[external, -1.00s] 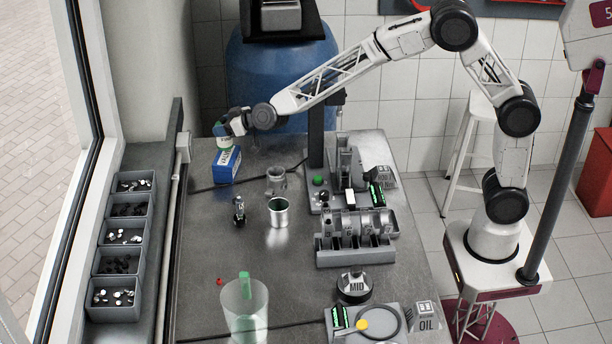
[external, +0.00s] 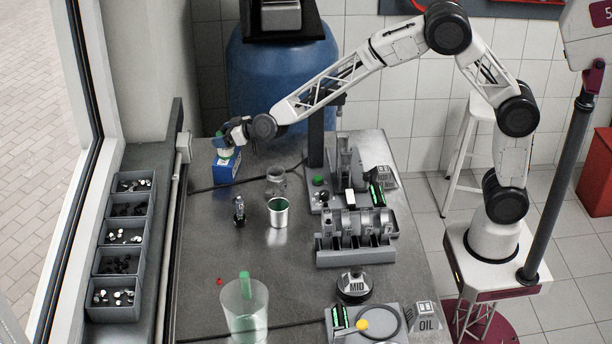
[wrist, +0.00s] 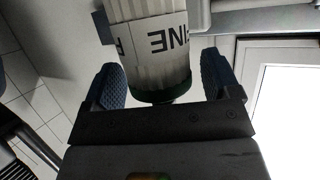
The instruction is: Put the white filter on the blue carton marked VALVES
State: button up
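The white filter (wrist: 155,45) has ribbed sides, a dark green rim and a label reading partly "FINE", upside down in the wrist view. In the external view the white filter (external: 226,153) appears to stand on top of the blue carton (external: 225,173), at the table's far left. The carton's lettering is too small to read here. My gripper (external: 226,137) is right at the filter. In the wrist view its two blue fingers stand apart on either side of the filter, with a visible gap on the right, so it looks open. The filter's contact with the carton is partly hidden.
A metal cup (external: 279,213), a grey jar-like part (external: 276,181) and a small dark part (external: 239,211) stand nearer the camera. A grey rack (external: 355,240) and the tall press (external: 316,125) are to the right. The window-side ledge holds bins (external: 118,262).

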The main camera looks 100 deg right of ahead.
jog(key=shift+r, duration=0.15)
jog(key=v, duration=1.2)
dwell(0.5)
dwell(0.6)
jog(key=shift+a+r, duration=0.1)
jog(key=shift+a, duration=0.05)
jog(key=s+a+r+n+g+y, duration=0.25)
jog(key=s+a, duration=0.45)
jog(key=s, duration=0.4)
jog(key=s+a+r+n+g+y, duration=0.1)
jog(key=s+a+r+y, duration=0.2)
jog(key=s+a, duration=0.6)
jog(key=s+a+f+g, duration=0.2)
jog(key=s+g, duration=0.4)
jog(key=s, duration=2.5)
jog(key=shift+s+f+n+h, duration=0.15)
jog(key=shift+s+n+h, duration=0.1)
jog(key=shift+n+h, duration=0.1)
